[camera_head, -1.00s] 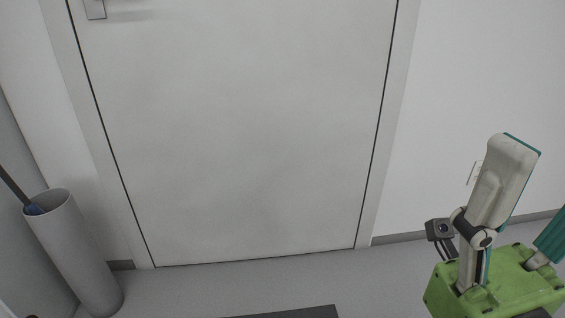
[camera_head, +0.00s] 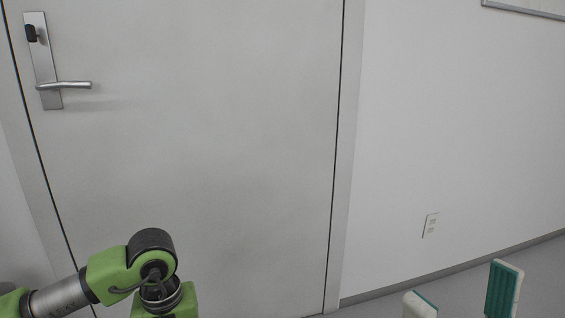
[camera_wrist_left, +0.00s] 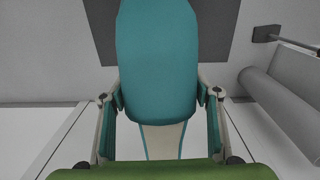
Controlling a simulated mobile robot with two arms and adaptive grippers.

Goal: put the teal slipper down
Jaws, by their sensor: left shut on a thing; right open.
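The teal slipper (camera_wrist_left: 156,60) shows in the left wrist view, its rounded teal side towards the camera. My left gripper (camera_wrist_left: 160,95) is shut on it, with a finger at each side. The slipper is hidden in the head view, where my left arm (camera_head: 140,270) comes in low at the left and its gripper is out of the picture. My right gripper (camera_head: 462,295) shows only its two pale fingertips with teal pads at the bottom right of the head view. They stand well apart, with nothing between them.
A door (camera_head: 200,150) with a metal handle (camera_head: 65,86) fills the left and middle. A white wall with an outlet (camera_head: 431,225) is to its right.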

